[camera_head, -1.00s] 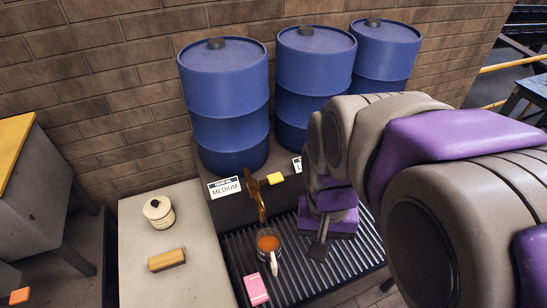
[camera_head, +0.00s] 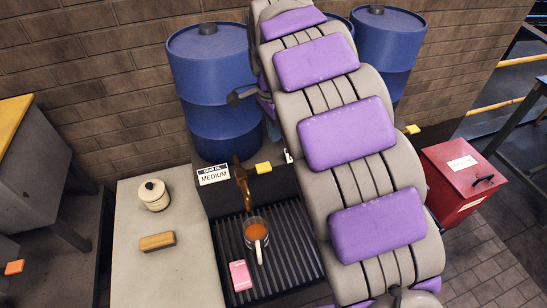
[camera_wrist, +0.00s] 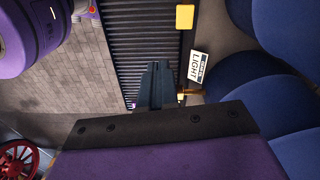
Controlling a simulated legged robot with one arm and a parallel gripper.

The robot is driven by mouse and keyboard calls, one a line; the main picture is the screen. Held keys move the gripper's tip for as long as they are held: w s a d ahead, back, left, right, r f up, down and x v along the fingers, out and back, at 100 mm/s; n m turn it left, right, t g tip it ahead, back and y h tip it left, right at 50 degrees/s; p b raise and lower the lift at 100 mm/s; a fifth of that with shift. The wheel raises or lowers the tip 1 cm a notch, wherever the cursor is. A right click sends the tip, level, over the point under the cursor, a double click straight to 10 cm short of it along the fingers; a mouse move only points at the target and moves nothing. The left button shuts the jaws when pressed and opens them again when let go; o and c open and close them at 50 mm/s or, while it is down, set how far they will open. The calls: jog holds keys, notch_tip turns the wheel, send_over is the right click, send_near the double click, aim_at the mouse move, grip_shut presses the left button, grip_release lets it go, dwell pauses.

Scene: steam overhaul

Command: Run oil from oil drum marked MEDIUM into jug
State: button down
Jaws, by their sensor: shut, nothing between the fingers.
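The blue MEDIUM drum (camera_head: 212,95) stands at the back left, behind its MEDIUM label (camera_head: 213,174). Its brown tap (camera_head: 242,180) is above the clear jug (camera_head: 256,232). A brown stream appears to run from the tap into the jug, which stands on the grating and holds orange-brown liquid. My gripper (camera_head: 240,97) is shut and empty, raised in front of the drums, well above the jug and apart from it. Its fingers also show in the wrist view (camera_wrist: 156,85), near the LIGHT label (camera_wrist: 197,67).
My arm hides most of the middle drum. A yellow block (camera_head: 263,167) sits beside the tap. A pink block (camera_head: 240,275) lies on the grating (camera_head: 285,245). A cream pot (camera_head: 154,195) and a wooden block (camera_head: 157,241) stand on the left bench. A red box (camera_head: 465,180) is at right.

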jog(key=m, duration=0.2)
send_over(263, 166)
jog(key=f, duration=0.2)
jog(key=shift+w+a, duration=0.1)
jog(key=shift+a, duration=0.15)
jog(key=shift+d, duration=0.2)
notch_tip(263, 166, down, 14)
jog(key=b, duration=0.2)
jog(key=shift+b, duration=0.35)
